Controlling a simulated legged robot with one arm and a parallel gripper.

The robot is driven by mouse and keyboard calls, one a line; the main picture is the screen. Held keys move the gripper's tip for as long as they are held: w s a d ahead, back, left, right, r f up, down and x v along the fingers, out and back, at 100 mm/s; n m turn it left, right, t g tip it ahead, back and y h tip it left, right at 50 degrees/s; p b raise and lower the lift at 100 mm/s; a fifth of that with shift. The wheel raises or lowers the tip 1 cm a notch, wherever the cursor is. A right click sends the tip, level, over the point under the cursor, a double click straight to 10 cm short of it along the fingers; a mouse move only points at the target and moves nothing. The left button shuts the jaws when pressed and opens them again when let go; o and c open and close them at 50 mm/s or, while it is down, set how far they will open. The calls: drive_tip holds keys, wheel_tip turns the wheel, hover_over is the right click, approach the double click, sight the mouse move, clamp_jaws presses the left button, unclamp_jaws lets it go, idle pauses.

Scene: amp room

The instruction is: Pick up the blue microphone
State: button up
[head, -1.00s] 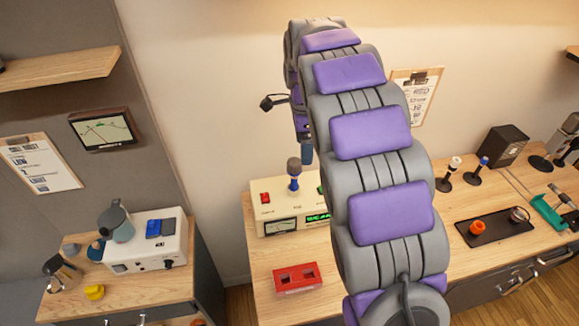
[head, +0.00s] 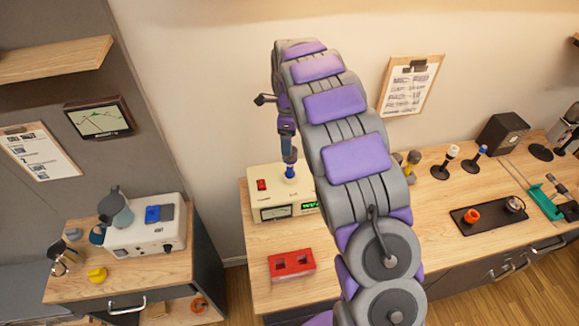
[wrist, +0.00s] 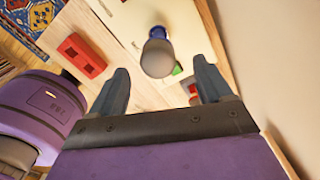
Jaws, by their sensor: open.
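A microphone with a grey head and a blue body (head: 290,172) stands on the cream amp unit (head: 262,178) on the bench. My gripper (head: 289,143) is directly above it in the head view and partly hides its head. In the wrist view, the microphone's rounded grey head (wrist: 157,58) lies between my two open fingers (wrist: 162,68), with the blue below it. The fingers appear apart from it. A second microphone with blue on it (head: 482,152) stands on a black base farther right on the bench.
A red block with two holes (head: 291,263) lies in front of the amp unit. The wall is close behind.

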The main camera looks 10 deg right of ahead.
sight(289, 158)
drive_tip(key=shift+d+f, duration=0.25)
drive_tip(key=shift+f, duration=1.2)
drive_tip(key=shift+s+a+f, duration=0.1)
drive_tip(key=shift+a+f, duration=0.25)
drive_tip(key=shift+a, duration=0.1)
drive_tip(key=f, duration=0.4)
drive_tip(key=shift+s+d+f, duration=0.1)
drive_tip(key=shift+d+f, duration=0.2)
drive_tip(key=shift+d, duration=0.25)
drive_tip(key=shift+c, duration=0.7)
drive_tip(key=shift+a, duration=0.45)
drive_tip(key=c, duration=0.6)
drive_tip(key=shift+d, duration=0.2)
drive_tip(key=c, duration=0.6)
